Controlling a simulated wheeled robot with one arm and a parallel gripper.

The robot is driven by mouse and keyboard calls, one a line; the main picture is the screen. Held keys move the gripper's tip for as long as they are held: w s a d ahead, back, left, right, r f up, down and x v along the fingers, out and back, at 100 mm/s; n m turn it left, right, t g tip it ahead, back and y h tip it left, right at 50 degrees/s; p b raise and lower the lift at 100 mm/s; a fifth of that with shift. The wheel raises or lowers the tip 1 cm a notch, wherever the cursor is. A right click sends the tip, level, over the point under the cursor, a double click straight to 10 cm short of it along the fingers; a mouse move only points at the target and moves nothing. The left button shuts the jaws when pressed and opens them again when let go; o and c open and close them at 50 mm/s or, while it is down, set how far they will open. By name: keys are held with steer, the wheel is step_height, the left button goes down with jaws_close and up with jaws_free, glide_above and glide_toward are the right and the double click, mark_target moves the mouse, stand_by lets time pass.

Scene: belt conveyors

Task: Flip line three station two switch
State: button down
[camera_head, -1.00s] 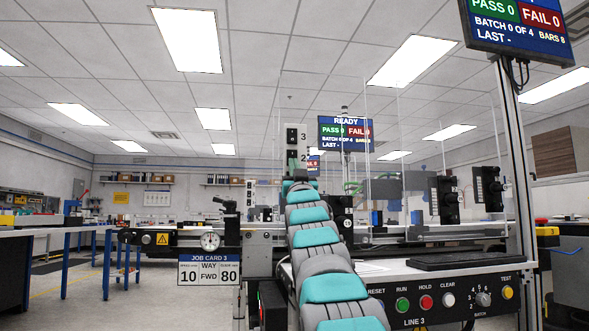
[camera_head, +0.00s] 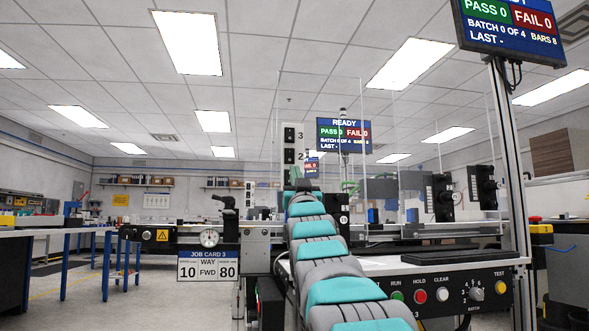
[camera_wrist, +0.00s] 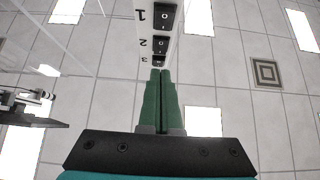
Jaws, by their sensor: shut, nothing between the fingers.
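A white upright switch panel (camera_head: 301,147) stands behind my arm in the head view, with labels 3 and 2 beside dark rocker switches; its lower part is hidden. In the wrist view the panel (camera_wrist: 149,27) shows three black rockers marked 1, 2 and 3. The station two switch (camera_wrist: 161,44) is the middle one, just beyond my fingertips in the picture. My gripper (camera_wrist: 161,73) is shut and empty, its green fingers together. The tips overlap the area near the switch marked 3 (camera_wrist: 159,61); I cannot tell whether they touch anything.
A control console (camera_head: 445,289) with coloured buttons is at the lower right, partly covered by my arm. Clear upright panes (camera_head: 385,135) and a metal post (camera_head: 512,170) stand to the right. A job card (camera_head: 208,266) hangs at the left, below the conveyor.

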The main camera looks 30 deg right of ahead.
steer(key=v, duration=0.5)
steer(key=shift+w+f, duration=0.2)
steer(key=shift+f, duration=0.35)
